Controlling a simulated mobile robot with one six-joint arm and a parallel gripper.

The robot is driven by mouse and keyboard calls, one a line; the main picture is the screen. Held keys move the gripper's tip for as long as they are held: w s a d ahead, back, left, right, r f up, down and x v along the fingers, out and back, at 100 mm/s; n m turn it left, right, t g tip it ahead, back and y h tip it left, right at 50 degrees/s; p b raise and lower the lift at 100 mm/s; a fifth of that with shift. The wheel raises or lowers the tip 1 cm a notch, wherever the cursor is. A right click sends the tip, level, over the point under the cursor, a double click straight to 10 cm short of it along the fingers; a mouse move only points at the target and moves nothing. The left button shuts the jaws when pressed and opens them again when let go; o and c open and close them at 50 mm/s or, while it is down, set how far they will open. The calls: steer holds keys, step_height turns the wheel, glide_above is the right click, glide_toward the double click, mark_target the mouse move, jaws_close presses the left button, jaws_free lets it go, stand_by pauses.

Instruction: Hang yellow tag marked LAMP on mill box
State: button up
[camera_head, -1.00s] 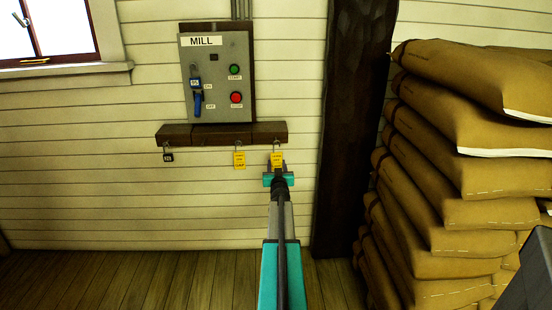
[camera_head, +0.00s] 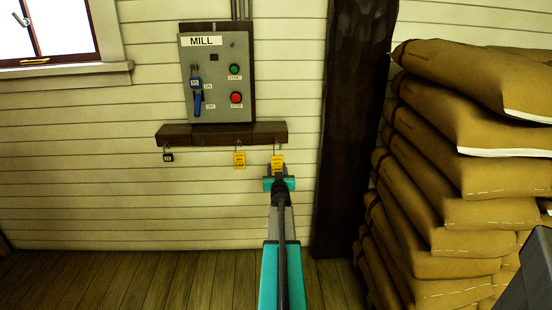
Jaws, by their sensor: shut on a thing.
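The grey mill box (camera_head: 217,78), labelled MILL, is mounted on the wall. It has a blue lever handle (camera_head: 197,102) with a small lock-like piece (camera_head: 195,84) near its top. A yellow tag (camera_head: 277,162) is at the right hook of the wooden rail, right above my gripper (camera_head: 279,176). My gripper is shut on this tag's lower part. Another yellow tag (camera_head: 239,160) hangs from the middle hook, to the left. The print on both tags is too small to read surely.
A dark post (camera_head: 350,130) stands to the right, then a tall stack of brown sacks (camera_head: 455,180). Plain wall is clear below the rail.

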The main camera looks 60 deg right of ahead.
steer(key=shift+w, duration=0.1)
stand_by(0.4)
steer(key=w+a+r+n+t+y+p, duration=0.1)
steer(key=w+a+n+t+y+p, duration=0.1)
steer(key=w+a, duration=0.65)
steer(key=w+a+r+n+t+y+p, duration=0.1)
steer(key=w+a+r+n+t+y, duration=0.15)
steer(key=w+a, duration=0.65)
steer(key=w+a+r+n+t+y+p, duration=0.1)
steer(key=w+a+r+n+y, duration=0.2)
steer(key=a, duration=1.1)
steer(key=w+a+r+n+t+y+p, duration=0.1)
steer(key=w+a+r+t+y+p, duration=0.25)
steer(key=a, duration=0.85)
steer(key=s+a+r+n+g+y, duration=0.15)
steer(key=a+n+y, duration=0.7)
steer(key=a, duration=1.35)
steer(key=s+a+f+n+g+y, duration=0.3)
steer(key=s+a+n+g+y, duration=0.2)
steer(key=s+a+y, duration=0.5)
steer(key=a+g, duration=0.2)
steer(key=a, duration=0.1)
steer(key=shift+s+a+f, duration=0.2)
steer(key=shift+s, duration=0.15)
steer(key=shift+r+g, duration=0.15)
steer(key=shift+g, duration=0.1)
